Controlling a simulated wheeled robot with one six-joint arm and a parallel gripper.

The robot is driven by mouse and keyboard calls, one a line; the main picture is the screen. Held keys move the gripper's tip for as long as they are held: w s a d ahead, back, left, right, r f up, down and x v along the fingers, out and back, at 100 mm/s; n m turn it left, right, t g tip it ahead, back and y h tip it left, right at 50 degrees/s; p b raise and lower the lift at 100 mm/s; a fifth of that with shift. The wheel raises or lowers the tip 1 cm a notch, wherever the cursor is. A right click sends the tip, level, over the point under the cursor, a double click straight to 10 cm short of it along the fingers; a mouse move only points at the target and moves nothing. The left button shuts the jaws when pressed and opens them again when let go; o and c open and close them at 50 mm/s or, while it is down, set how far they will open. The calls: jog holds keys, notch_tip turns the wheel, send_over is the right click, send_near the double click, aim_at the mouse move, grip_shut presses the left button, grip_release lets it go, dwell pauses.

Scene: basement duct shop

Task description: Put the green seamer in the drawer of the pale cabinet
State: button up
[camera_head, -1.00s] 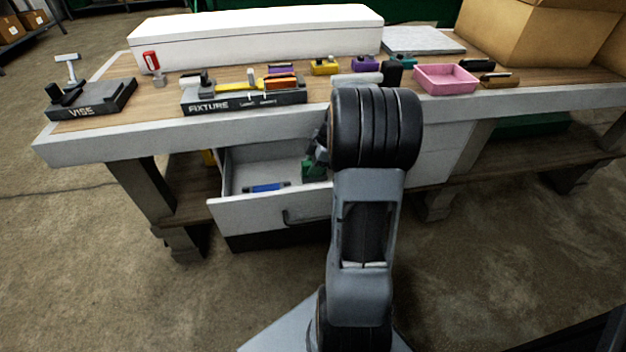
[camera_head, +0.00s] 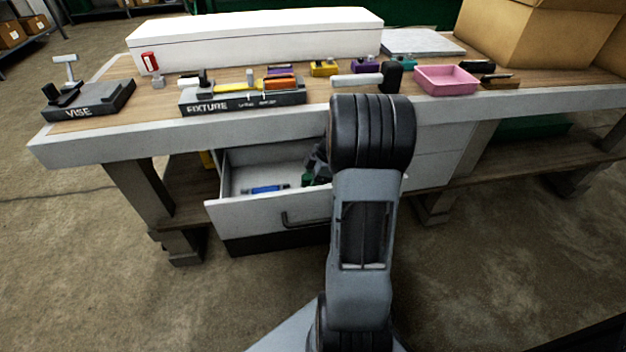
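The pale cabinet's drawer (camera_head: 262,216) is pulled open under the bench. A green item (camera_head: 307,179), which looks like the green seamer, is inside the drawer toward its right side, and only a small part of it shows. My gripper (camera_head: 316,168) is down in the drawer opening, right at the green item. My arm covers most of the gripper, so its fingers do not show clearly. I cannot tell whether it grips the green item or whether that item touches the drawer floor.
A blue tool (camera_head: 268,189) lies in the drawer, left of the green item. Above, the bench holds a vise block (camera_head: 88,105), a fixture block (camera_head: 243,103), a pink tray (camera_head: 446,80), a long white box (camera_head: 255,40) and several small tools. The bench edge overhangs the drawer.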

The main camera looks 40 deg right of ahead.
jog(key=shift+r, duration=0.1)
jog(key=p+v, duration=0.3)
jog(key=v, duration=0.8)
jog(key=s+a+m+h, duration=0.1)
jog(key=s+a+m, duration=0.2)
jog(key=a, duration=0.4)
jog(key=s+a+r+m+h, duration=0.1)
jog(key=s+a+m, duration=0.2)
jog(key=a+m, duration=0.2)
jog(key=s+a+m+h, duration=0.2)
jog(key=s+a+m, duration=0.2)
jog(key=a, duration=0.7)
jog(key=shift+r+m+t, duration=0.4)
